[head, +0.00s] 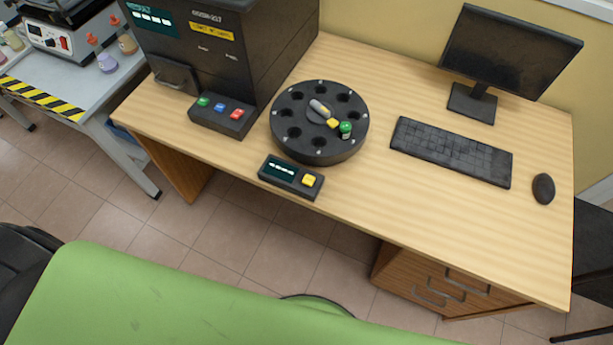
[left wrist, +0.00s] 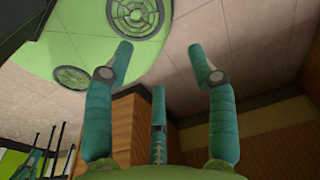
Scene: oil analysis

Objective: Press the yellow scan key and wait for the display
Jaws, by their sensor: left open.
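The small dark scanner box (head: 273,178) lies near the front edge of the wooden desk, in front of the round carousel. Its yellow scan key (head: 309,180) is on the right of its top. Its small dark display (head: 281,170) is to the left of the key and shows a row of pale marks, too small to read. My left gripper (left wrist: 162,50) shows only in the left wrist view, its teal fingers spread with nothing between them. The scanner is not in that view, and no gripper shows in the head view.
The black carousel (head: 320,153) holds a green-capped vial (head: 345,129). A keyboard (head: 451,151), mouse (head: 543,187) and monitor (head: 510,49) are at right. The desk between scanner and keyboard is clear.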

